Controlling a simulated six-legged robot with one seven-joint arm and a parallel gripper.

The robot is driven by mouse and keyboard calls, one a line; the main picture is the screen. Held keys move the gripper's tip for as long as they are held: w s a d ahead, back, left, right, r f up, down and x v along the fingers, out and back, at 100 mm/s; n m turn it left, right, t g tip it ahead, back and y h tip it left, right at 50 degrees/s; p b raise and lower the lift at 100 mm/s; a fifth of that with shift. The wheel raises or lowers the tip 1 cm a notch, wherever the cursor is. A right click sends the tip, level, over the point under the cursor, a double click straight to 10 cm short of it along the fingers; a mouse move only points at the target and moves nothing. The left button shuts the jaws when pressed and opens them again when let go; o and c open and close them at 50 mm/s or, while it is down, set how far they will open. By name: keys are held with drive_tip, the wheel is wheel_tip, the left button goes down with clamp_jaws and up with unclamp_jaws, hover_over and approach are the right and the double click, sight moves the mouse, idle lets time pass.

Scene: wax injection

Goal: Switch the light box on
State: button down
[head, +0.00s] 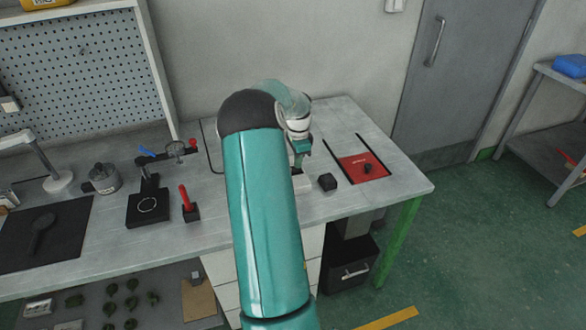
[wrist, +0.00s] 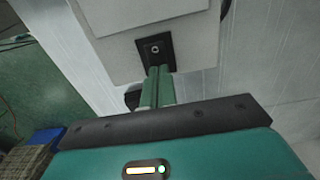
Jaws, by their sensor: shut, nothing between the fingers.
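The light box (wrist: 110,55) is a pale box with a lighter panel (wrist: 140,12) on it, at the top of the wrist view. A black switch plate (wrist: 168,62) with a small round button (wrist: 155,49) sits on the box. My gripper (wrist: 158,70) is shut and empty, its green fingertips at the lower edge of the switch plate. I cannot tell whether they touch it, or whether the panel is lit. In the head view my gripper (head: 298,163) points down over the table, and my arm hides most of the pale box (head: 303,184) below it.
A small black block (head: 327,182) stands just right of the box on the grey table (head: 400,190). A red mat (head: 362,168) lies farther right. A red-handled tool (head: 186,197) in a black holder and a black stand (head: 148,208) are on the left.

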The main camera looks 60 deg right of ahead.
drive_tip(key=shift+f, duration=0.25)
drive_tip(key=shift+r, duration=3.6)
